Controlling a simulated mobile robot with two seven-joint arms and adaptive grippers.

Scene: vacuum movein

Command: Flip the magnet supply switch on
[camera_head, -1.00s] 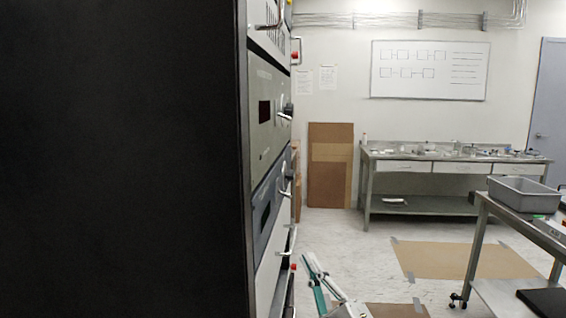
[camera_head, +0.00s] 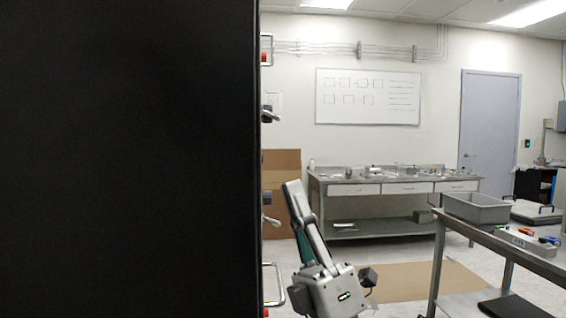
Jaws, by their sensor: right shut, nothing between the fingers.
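The tall black side of an equipment rack (camera_head: 130,160) fills the left of the head view. Its front is edge-on at the rack's right edge, so only handles and small knobs stick out from it. I cannot make out the magnet supply or its switch; the panel faces are hidden from this angle. My right gripper (camera_head: 294,190) is just right of the rack's front edge, pointing up, shut and empty. It appears apart from the rack, though the depth gap is hard to judge. My left gripper is not in view.
A steel cart (camera_head: 505,250) with a grey bin (camera_head: 476,208) stands at the right. A workbench (camera_head: 395,186) stands along the back wall. A cardboard sheet (camera_head: 415,278) lies on the floor between them. A grey door (camera_head: 489,127) is at the back right.

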